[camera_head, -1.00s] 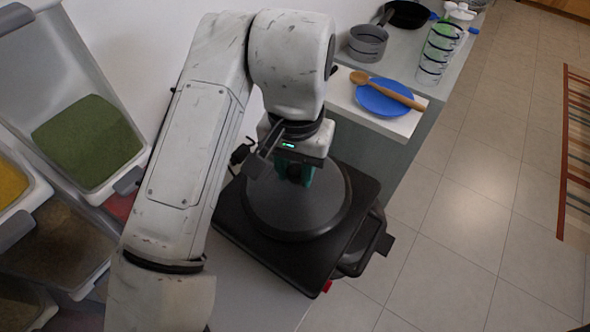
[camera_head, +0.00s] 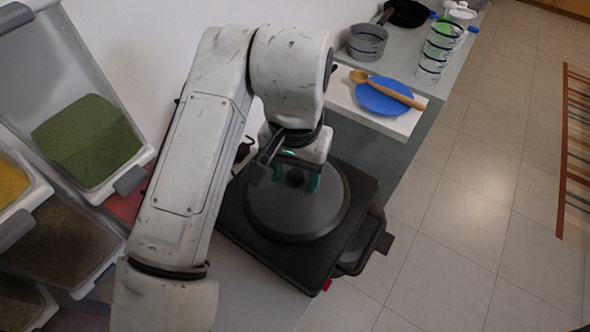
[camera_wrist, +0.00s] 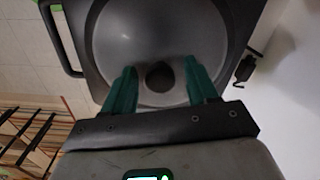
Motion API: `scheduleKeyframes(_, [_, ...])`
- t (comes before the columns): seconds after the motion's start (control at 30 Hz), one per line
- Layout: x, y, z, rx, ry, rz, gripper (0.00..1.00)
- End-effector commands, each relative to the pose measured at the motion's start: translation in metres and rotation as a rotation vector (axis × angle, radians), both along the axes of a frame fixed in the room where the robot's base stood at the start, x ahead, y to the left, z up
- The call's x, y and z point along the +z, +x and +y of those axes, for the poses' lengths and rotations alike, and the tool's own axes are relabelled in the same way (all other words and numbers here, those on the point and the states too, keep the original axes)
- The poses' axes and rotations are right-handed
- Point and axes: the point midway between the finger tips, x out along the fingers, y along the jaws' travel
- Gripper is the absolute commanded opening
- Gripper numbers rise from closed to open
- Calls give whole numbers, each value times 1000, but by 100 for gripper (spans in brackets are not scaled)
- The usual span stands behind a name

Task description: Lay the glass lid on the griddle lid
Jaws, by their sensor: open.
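The glass lid (camera_head: 325,213) is a round, dark grey lid with a black knob. It lies flat on the black, squarish griddle lid (camera_head: 262,252). In the wrist view the glass lid (camera_wrist: 112,38) fills the upper middle, with its knob near the fingers. My gripper (camera_head: 297,181) is above the glass lid, its teal fingers apart on either side of the knob. The wrist view shows the open fingers (camera_wrist: 160,66) with a gap between each one and the knob. I cannot tell how high the fingertips are above the lid.
The griddle's handle (camera_head: 378,246) sticks out on the right. A white board with a blue plate (camera_head: 372,100) and wooden spoon is at the back, near a grey pot (camera_head: 367,46). Spice bins (camera_head: 92,150) stand on the left.

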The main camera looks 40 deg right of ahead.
Motion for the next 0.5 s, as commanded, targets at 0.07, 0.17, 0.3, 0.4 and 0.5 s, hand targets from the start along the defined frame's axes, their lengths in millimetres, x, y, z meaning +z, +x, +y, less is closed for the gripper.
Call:
scheduleKeyframes(0.07, [5,0,0,-1,0,-1,58])
scheduleKeyframes(0.17, [17,1,0,0,0,-2,58])
scheduleKeyframes(0.3, [45,1,0,-2,3,-5,58])
scheduleKeyframes(0.4, [66,1,1,-2,4,-4,58])
scheduleKeyframes(0.5, [86,1,0,-1,4,-4,58])
